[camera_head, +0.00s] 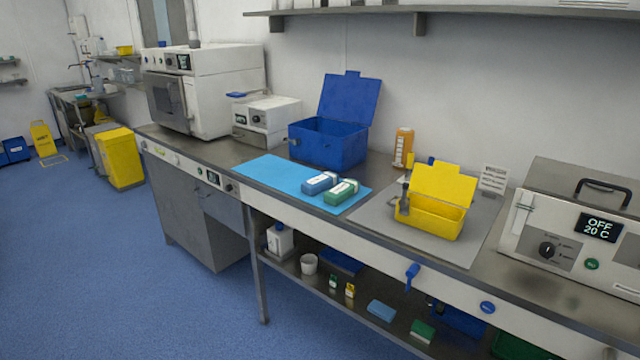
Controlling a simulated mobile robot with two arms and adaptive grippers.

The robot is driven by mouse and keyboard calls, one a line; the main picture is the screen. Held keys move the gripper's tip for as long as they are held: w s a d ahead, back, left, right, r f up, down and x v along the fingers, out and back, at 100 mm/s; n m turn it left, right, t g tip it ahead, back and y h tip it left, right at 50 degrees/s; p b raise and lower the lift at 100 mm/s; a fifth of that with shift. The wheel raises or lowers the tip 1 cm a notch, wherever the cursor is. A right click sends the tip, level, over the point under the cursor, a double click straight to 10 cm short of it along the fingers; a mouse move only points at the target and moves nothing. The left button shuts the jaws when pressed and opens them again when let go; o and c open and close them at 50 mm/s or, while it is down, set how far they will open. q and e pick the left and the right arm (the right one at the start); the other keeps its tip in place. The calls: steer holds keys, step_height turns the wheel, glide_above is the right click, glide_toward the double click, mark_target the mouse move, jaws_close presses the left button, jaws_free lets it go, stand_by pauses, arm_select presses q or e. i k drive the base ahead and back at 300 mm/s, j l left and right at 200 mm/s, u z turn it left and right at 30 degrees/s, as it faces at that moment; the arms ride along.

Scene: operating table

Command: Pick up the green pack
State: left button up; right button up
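The green pack (341,192) lies on the light blue mat (265,175) on the steel counter, near the mat's right front corner. It has a white label on top. A blue pack (320,182) of similar shape lies just to its left, close beside it. Neither of my grippers shows in the head view, and nothing is seen touching the green pack.
An open blue box (326,146) stands behind the mat. A heated unit (570,240) fills the right end. The mat's left part is clear.

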mark_target(335, 196)
steer(key=i+j+z, duration=0.1)
steer(key=j, duration=0.25)
steer(key=i+j, duration=0.25)
steer(key=i+j+z, duration=0.15)
steer(key=j, duration=0.35)
steer(key=i+j+z, duration=0.1)
steer(key=j, duration=0.3)
steer(key=i+j, duration=0.25)
steer(key=j, duration=0.15)
steer(key=i+j+z, duration=0.15)
steer(key=j, duration=0.2)
